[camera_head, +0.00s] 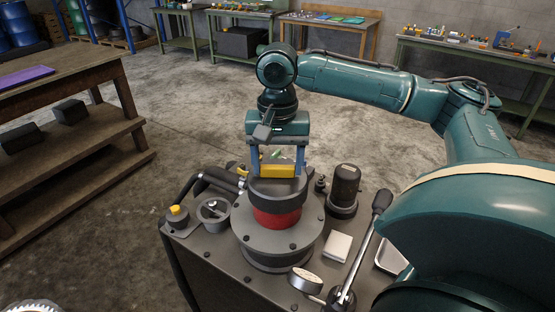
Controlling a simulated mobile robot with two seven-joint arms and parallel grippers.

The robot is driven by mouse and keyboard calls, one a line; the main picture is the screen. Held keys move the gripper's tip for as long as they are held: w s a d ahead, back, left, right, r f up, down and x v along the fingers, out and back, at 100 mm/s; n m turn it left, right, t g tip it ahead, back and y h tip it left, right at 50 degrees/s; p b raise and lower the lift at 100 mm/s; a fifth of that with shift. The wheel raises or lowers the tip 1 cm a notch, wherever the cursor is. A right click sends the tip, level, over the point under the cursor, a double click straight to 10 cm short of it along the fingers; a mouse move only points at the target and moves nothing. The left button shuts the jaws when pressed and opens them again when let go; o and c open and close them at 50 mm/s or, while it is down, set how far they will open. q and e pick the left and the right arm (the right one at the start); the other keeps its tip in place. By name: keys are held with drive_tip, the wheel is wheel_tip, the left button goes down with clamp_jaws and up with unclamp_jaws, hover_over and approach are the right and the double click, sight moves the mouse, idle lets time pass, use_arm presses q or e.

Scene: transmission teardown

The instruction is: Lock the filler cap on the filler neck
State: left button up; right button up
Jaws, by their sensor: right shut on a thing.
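The filler cap (277,192) is a dark round cap with a yellow grip bar on top. It sits upright on the filler neck (276,217), whose red band shows below the cap and above a wide grey bolted flange. My right gripper (277,172) points straight down from above, its two blue fingers on either side of the yellow bar, shut on it. From this view I cannot tell whether the cap is turned to a locked position. My left gripper is not in view.
Around the flange on the housing stand a dark cylinder (345,185), a white block (337,247), a round gauge (305,280), a lever (364,250), a yellow-topped knob (177,213) and a black hose (207,178). A wooden bench (100,78) is at the left.

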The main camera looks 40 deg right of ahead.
drive_tip(key=shift+f, duration=0.35)
idle(1.1)
drive_tip(key=o, duration=1.6)
drive_tip(key=shift+c, duration=0.2)
drive_tip(key=shift+r, duration=3.5)
drive_tip(key=shift+c, duration=0.4)
